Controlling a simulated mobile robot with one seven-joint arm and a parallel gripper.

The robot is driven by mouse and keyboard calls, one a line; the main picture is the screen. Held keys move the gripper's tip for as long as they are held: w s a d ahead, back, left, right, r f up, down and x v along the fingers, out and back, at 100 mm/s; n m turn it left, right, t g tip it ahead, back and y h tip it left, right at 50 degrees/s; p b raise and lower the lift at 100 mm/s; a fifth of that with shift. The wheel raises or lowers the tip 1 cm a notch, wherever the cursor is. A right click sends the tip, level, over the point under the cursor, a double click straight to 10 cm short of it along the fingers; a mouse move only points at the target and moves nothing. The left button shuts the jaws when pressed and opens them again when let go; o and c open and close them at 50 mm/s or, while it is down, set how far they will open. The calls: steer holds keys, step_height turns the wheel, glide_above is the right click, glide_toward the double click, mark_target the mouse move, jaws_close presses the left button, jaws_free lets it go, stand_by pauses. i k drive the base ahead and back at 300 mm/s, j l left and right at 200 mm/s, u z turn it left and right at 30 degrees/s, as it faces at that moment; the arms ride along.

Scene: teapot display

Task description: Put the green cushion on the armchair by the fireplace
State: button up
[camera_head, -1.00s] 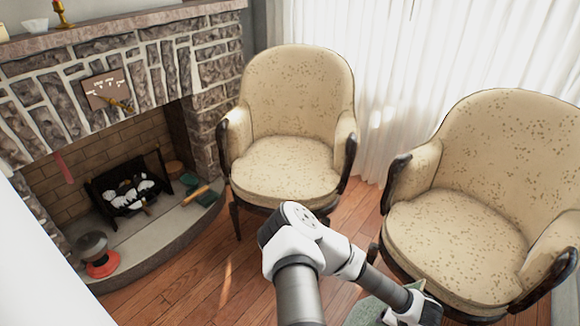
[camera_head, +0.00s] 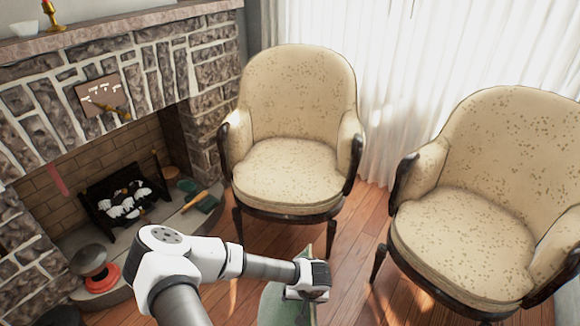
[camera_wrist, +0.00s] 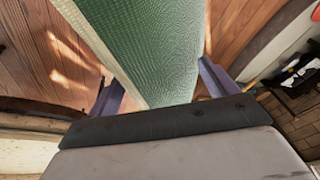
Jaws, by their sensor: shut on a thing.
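The green cushion (camera_head: 272,306) hangs from my gripper (camera_head: 308,284) at the bottom of the head view, its lower part cut off by the frame. In the wrist view the cushion (camera_wrist: 150,45) shows a green woven face and a pale edge, between the two fingers of my gripper (camera_wrist: 163,85). The gripper is shut on it. The cream, brown-spotted armchair by the fireplace (camera_head: 290,172) stands beyond the gripper, its seat bare. The gripper and cushion appear in front of this chair, below its seat in the picture.
A matching armchair (camera_head: 465,245) stands at the right, with an empty seat. The stone fireplace (camera_head: 200,75) is at the left, with a grate (camera_head: 122,200) and a red-based pot (camera_head: 98,270) on its hearth. Wooden floor (camera_head: 345,290) is clear between the chairs.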

mark_target(306, 190)
steer(key=i+j, duration=0.5)
steer(key=j, duration=0.2)
steer(key=i+j+u, duration=0.15)
steer(key=i+j, duration=0.3)
steer(key=j, duration=0.25)
